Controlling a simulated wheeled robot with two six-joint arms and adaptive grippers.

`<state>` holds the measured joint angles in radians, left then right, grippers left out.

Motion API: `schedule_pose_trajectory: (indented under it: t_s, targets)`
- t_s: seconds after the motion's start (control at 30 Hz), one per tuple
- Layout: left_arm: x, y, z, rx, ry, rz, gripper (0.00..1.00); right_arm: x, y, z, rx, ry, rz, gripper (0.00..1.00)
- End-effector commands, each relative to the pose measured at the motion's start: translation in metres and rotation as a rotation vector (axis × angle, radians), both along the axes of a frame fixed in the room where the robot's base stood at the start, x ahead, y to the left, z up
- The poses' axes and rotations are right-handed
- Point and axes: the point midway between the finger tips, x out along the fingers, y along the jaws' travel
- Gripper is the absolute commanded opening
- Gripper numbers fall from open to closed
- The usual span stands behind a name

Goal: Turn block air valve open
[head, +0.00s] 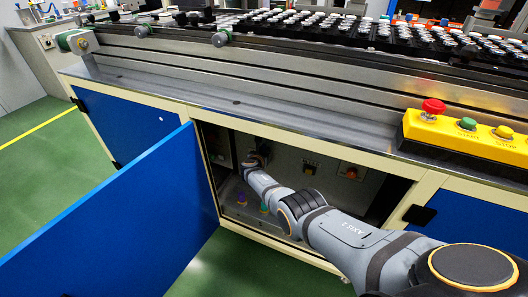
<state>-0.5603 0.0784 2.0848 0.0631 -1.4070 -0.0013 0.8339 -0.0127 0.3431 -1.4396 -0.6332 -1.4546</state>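My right arm comes in from the lower right and reaches into an open cabinet (211,171) under the workbench. My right gripper (252,160) is at the far end of that arm, in the dark left part of the cabinet, near its back wall. It is small and dark, so its fingers cannot be made out. I cannot clearly pick out the block air valve; it may be hidden by the gripper or lost in the shadow. My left gripper is not in view.
The blue cabinet door (130,215) stands swung open at the left. Inside are a yellow fitting (310,170), a red-and-yellow fitting (350,173) and a small purple part (241,199). A yellow button box (465,135) sits on the bench ledge. Green floor at the left is free.

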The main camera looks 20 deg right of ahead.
Motion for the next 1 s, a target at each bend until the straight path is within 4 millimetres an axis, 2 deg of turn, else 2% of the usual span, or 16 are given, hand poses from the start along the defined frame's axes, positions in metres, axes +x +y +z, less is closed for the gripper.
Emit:
schedule_pose_trajectory:
  t_s: [0.03,0.17,0.2,0.67,1.0]
  targets:
    - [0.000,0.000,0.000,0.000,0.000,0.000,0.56,0.000,0.002,-0.001,0.002,0.001,0.004,0.21]
    - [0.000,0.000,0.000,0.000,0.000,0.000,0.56,0.000,0.002,-0.001,0.002,0.001,0.003,0.39]
    - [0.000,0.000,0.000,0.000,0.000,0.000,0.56,0.000,0.001,-0.001,0.002,0.000,0.003,0.40]
    - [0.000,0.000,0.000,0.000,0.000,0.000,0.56,-0.004,0.005,0.001,-0.001,-0.004,-0.001,0.40]
    - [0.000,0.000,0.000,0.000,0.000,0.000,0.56,-0.032,0.027,0.015,0.003,-0.002,0.002,0.40]
